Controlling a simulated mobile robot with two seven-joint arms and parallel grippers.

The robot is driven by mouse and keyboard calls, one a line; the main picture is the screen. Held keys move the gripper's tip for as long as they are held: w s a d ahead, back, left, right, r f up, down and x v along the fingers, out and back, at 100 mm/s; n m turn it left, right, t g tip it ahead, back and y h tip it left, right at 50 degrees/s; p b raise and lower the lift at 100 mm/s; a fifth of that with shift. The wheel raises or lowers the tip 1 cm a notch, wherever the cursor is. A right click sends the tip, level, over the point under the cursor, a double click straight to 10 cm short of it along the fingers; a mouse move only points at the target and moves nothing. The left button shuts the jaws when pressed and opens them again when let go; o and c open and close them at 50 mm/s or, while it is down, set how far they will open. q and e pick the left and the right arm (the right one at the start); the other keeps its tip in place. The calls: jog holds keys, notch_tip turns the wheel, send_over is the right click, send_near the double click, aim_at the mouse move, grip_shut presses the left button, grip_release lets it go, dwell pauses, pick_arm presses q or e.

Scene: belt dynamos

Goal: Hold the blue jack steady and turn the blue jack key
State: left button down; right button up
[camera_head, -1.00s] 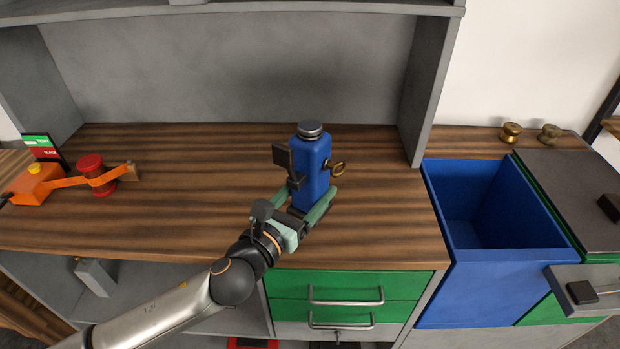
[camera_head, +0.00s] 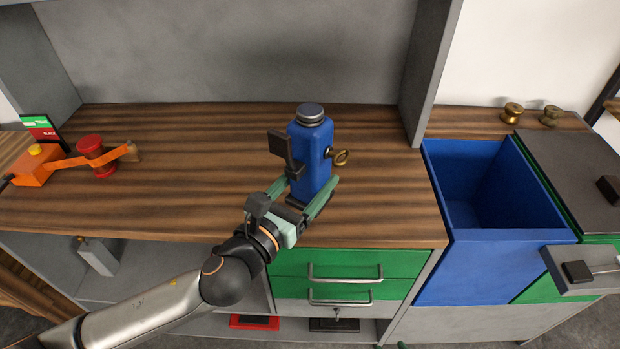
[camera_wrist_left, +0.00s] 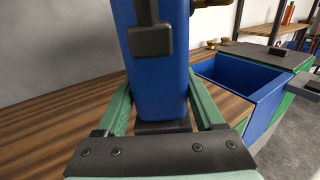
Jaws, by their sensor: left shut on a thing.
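The blue jack (camera_head: 311,160) stands upright on the wooden worktop, with a dark grey cap on top and a dark plate on its left side. The brass blue jack key (camera_head: 341,157) sticks out of its right side. My left gripper (camera_head: 304,199) is shut on the lower part of the jack, one green finger on each side. In the left wrist view the jack (camera_wrist_left: 160,80) fills the middle between the fingers, and only part of the key (camera_wrist_left: 208,3) shows at the top edge. My right gripper is in neither view.
An orange device with a red spool (camera_head: 91,150) stands at the left of the worktop (camera_head: 200,170). An open blue bin (camera_head: 500,270) is at the right, with brass knobs (camera_head: 513,112) behind it. Green drawers (camera_head: 345,265) are below the front edge. The worktop right of the key is clear.

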pick_arm(q)
jog(key=shift+w+a+f+b, duration=0.1)
jog(key=shift+w+f+b, duration=1.2)
jog(key=shift+w, duration=0.5)
jog(key=shift+w+d+f+b, duration=0.1)
jog(key=shift+w+f+b, duration=0.85)
jog(key=shift+w+f, duration=0.75)
jog(key=shift+w+a+f+b, duration=0.1)
jog(key=shift+w+f+b, duration=1.1)
jog(key=shift+w, duration=0.7)
jog(key=shift+w+f+b, duration=0.8)
jog(key=shift+w+f, duration=0.15)
jog(key=shift+w, duration=0.1)
jog(key=shift+w+f, duration=0.15)
jog(key=shift+w, duration=0.2)
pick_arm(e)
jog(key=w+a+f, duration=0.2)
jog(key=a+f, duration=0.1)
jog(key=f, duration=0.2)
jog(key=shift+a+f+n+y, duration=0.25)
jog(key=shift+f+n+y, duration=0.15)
pick_arm(q)
jog(key=shift+f+b, duration=0.55)
jog(key=shift+f, duration=0.1)
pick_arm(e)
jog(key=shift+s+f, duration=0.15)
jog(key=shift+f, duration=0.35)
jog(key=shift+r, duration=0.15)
